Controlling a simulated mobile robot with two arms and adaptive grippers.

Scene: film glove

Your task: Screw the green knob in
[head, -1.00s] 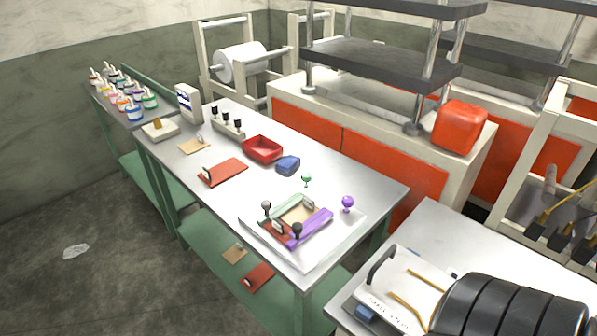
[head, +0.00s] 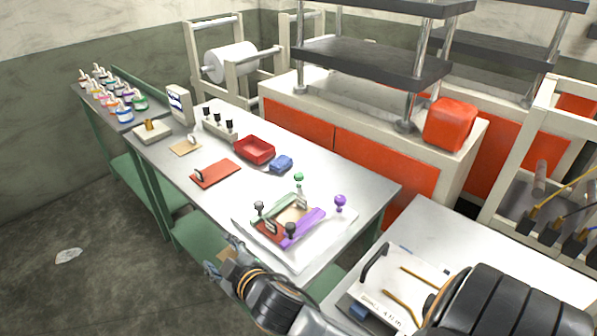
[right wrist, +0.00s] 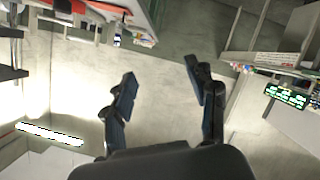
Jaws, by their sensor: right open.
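The frame lies on a white board (head: 298,262) on the table. My right gripper (head: 222,256) is open and empty at the table's near edge, left of the frame. In the right wrist view its fingers (right wrist: 160,90) are apart over the floor. My left gripper is out of view.
Black-topped handles (head: 219,123) stand further back. A second table (head: 425,225) is at the right. The table between sheet and frame is clear.

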